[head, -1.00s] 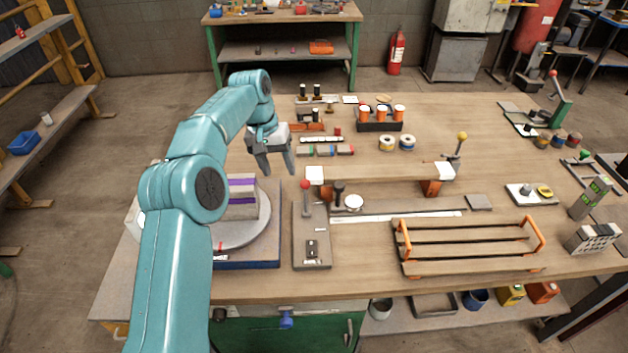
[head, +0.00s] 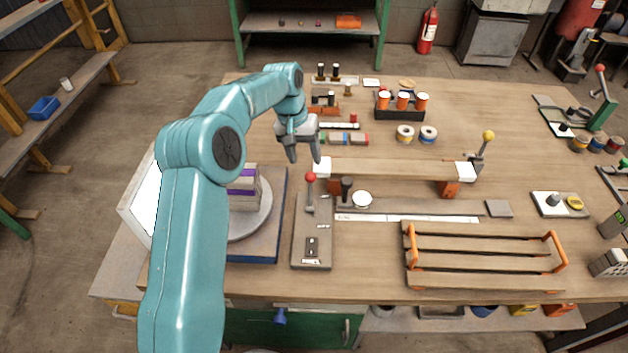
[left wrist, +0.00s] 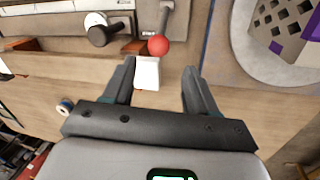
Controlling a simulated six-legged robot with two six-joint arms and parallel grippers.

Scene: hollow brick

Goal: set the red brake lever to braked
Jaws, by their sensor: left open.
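The red brake lever (head: 310,177) has a red ball knob on a thin grey shaft, standing up from a long grey base plate (head: 312,240) on the workbench. My left gripper (head: 304,158) is open and empty, fingers pointing down, just behind the knob in the head view. In the left wrist view the red knob (left wrist: 158,46) lies a little beyond the open fingertips (left wrist: 160,72), between their lines. The fingers do not appear to touch it. My right gripper is not in view.
A white block (head: 322,167) at the end of a wooden beam (head: 390,170) is close beside the fingers. A black-knobbed handle (head: 346,188) stands right of the lever. A turntable (head: 252,222) with a purple-striped block is to the left. A wooden rack (head: 480,255) stands front right.

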